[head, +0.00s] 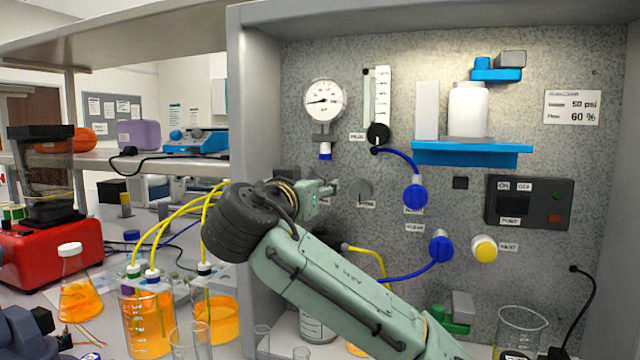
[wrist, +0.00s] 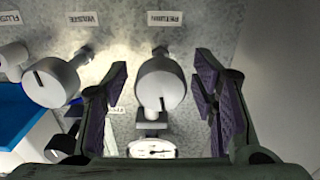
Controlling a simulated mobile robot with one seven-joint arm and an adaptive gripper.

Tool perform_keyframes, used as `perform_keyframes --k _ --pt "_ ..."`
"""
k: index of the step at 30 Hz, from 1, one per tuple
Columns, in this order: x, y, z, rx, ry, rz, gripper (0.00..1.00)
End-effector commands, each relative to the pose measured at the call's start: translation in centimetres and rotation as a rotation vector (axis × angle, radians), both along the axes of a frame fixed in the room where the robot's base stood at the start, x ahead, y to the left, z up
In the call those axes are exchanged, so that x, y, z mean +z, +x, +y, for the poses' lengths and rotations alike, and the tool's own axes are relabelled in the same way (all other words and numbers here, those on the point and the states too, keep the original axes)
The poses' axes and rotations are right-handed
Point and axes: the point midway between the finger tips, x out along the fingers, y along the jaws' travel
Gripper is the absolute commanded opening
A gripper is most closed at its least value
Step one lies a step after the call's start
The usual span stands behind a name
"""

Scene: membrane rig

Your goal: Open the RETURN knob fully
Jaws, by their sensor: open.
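The RETURN knob (wrist: 160,85) is a pale round knob in the wrist view, below its RETURN label (wrist: 165,19) in that picture. A dark pointer line on its face runs straight toward the bottom of the picture. My gripper (wrist: 160,88) is open, with one purple-padded finger on each side of the knob and a visible gap to both. I cannot tell how deep the fingertips reach along the knob. In the head view my gripper (head: 331,188) is at the panel below the round gauge, and the RETURN knob is hidden behind it.
The WASTE knob (wrist: 52,82) is left of my fingers in the wrist view; another knob (wrist: 12,57) lies farther left. The pressure gauge (head: 324,101) is above my gripper. Blue knobs (head: 415,195), a blue shelf (head: 470,152) and flasks with yellow tubes (head: 146,318) are nearby.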

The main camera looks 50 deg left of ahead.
Motion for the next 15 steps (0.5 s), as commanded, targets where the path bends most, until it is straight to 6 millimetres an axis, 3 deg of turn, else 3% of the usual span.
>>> perform_keyframes --k 8,15 --pt "0.00 -0.05 0.01 0.000 0.000 0.000 0.53" --pt "0.00 -0.04 0.00 0.000 0.000 0.000 0.37"
